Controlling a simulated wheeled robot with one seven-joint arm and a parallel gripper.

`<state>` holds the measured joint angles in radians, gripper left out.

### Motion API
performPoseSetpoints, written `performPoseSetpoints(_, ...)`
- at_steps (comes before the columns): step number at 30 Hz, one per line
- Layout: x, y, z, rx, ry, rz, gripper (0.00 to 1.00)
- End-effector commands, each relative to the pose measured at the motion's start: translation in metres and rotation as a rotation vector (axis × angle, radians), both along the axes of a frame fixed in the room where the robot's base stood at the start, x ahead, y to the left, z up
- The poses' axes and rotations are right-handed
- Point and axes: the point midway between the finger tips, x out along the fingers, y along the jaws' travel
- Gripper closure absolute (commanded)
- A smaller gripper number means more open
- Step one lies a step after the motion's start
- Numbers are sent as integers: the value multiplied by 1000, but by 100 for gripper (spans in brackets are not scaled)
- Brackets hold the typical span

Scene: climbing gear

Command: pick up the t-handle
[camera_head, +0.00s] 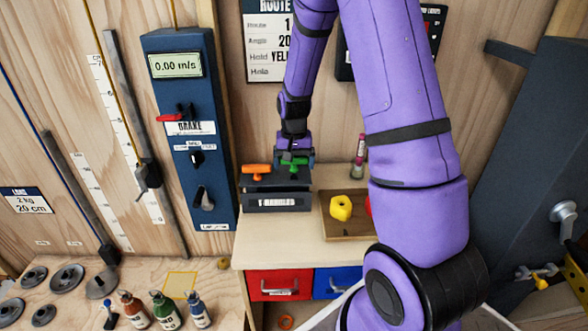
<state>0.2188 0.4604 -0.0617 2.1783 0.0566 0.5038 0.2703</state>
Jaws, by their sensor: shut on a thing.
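A dark holder (276,203) labelled for handles stands on the light wooden shelf top. An orange T-handle (257,169) stands upright at its left side. A green T-handle (294,164) is at its right side, directly under my purple arm. My gripper (294,158) points down and is shut on the green T-handle. The handle's lower part is hard to make out, so I cannot tell whether it is still seated in the holder.
A wooden tray (347,229) with a yellow hold (340,208) and a partly hidden red one is right of the holder. A blue panel (189,130) with a display rises at the left. Red (279,285) and blue (333,283) drawers are below. Bottles and discs stand lower left.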

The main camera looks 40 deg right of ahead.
Motion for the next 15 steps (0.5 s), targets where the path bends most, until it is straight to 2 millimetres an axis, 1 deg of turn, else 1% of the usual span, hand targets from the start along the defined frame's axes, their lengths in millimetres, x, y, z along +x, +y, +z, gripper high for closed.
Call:
performPoseSetpoints(1, 1, 0, 10, -1, -4, 1, 37)
performPoseSetpoints(8, 1, 0, 52, -1, -4, 0, 37)
performPoseSetpoints(15, 0, 0, 99, -1, -4, -1, 37)
